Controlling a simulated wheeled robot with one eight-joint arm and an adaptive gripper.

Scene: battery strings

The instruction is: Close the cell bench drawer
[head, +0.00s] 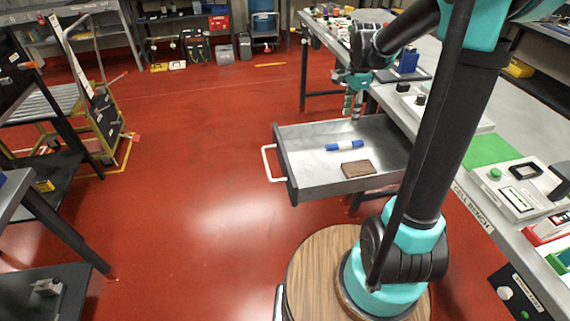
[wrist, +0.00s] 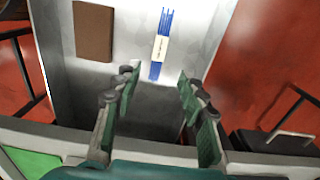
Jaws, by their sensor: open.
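The cell bench drawer (head: 330,187) is pulled out from the bench on the right in the head view. Its white bar handle (head: 268,163) is on its front, facing left. Inside lie a blue item with a white band (head: 345,146) and a brown block (head: 358,169). My gripper (head: 352,108) is at the drawer's far side, near the bench edge, and it is empty. In the wrist view my gripper (wrist: 158,85) has its fingers spread above the drawer (wrist: 115,62). The blue item (wrist: 161,45) and the brown block (wrist: 94,31) lie beyond the fingertips. The handle is not clearly visible in the wrist view.
The cell bench (head: 477,205) runs along the right, with devices and a green mat (head: 490,150) on top. Red floor (head: 200,190) left of the drawer is clear. A dark rack (head: 60,170) and a yellow-framed cart (head: 105,120) stand at the left.

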